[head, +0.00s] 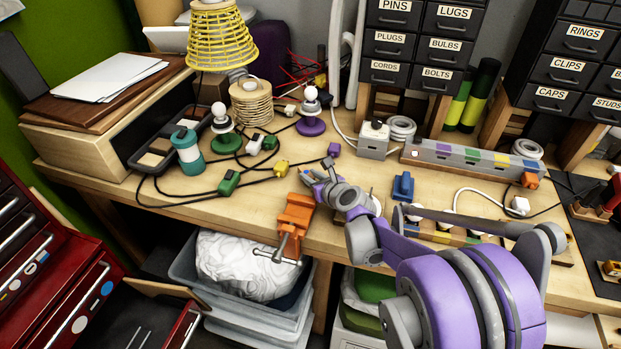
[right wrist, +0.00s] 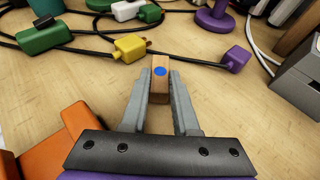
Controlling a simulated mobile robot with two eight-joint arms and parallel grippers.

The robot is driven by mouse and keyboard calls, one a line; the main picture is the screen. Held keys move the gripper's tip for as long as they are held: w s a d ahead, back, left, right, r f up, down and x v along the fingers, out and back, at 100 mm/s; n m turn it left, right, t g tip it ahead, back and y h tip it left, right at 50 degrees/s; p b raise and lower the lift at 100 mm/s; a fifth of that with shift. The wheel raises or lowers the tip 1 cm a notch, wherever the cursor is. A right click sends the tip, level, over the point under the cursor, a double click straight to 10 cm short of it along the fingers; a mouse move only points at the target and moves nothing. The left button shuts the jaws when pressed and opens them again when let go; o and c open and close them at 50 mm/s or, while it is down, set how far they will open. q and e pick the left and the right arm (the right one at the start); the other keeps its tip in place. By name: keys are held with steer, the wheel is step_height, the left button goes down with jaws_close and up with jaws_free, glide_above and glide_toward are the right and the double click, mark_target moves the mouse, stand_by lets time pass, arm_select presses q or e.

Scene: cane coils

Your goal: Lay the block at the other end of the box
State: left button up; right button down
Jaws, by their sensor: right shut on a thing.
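A small wooden block with a blue dot (right wrist: 160,88) is between the fingers of my right gripper (right wrist: 160,75) in the right wrist view. The right gripper is shut on it. In the head view my right gripper (head: 320,178) is over the middle of the bench, just behind the orange clamp; the block is too small to make out clearly there. A dark compartmented box (head: 133,164) lies at the left of the bench, with pale pieces in it. Part of it is hidden behind a teal jar. My left gripper is not in view.
The orange clamp (head: 296,214) grips the front edge. Green (head: 228,183) and yellow (head: 281,168) plugs with black cords lie left of the gripper, a purple plug (head: 334,149) behind it. The teal jar (head: 188,152) stands by the box. My right arm hides some front-right bench items.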

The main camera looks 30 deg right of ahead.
steer(key=shift+f, duration=0.25)
steer(key=shift+f, duration=0.15)
steer(key=c, duration=0.7)
jaws_free()
